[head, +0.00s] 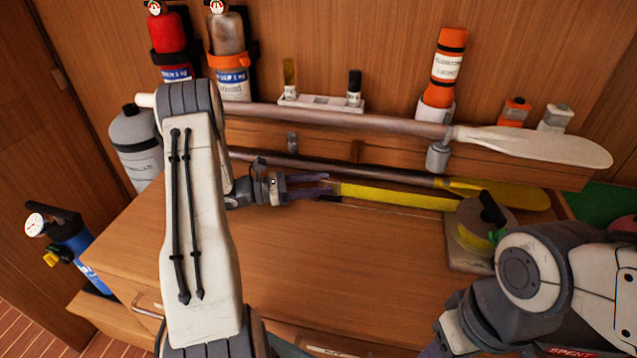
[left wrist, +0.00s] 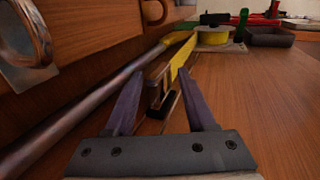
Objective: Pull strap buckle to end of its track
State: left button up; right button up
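A yellow strap (head: 398,196) runs along the back of the wooden bench top from a reel (head: 482,222) at the right. In the left wrist view the strap (left wrist: 178,60) leads away from me to the yellow reel (left wrist: 212,37). A small dark piece (left wrist: 162,104), which looks like the strap's buckle, is at its near end. My left gripper (head: 328,184) is at this end. In the left wrist view its purple fingers (left wrist: 161,73) are apart, with the strap end between them and no clear grip. The track is hard to make out. My right gripper is out of view.
Two paddles, one pale (head: 534,144) and one yellow (head: 497,192), lie along the back ledge. Cylinders (head: 231,62) and an orange flare tube (head: 447,62) stand behind. The bench top (head: 330,255) in front is clear.

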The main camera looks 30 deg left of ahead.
pick_arm(q)
jog(key=b+v, duration=0.1)
jog(key=v, duration=0.9)
jog(key=shift+s+a, duration=0.15)
jog(key=shift+a, duration=0.05)
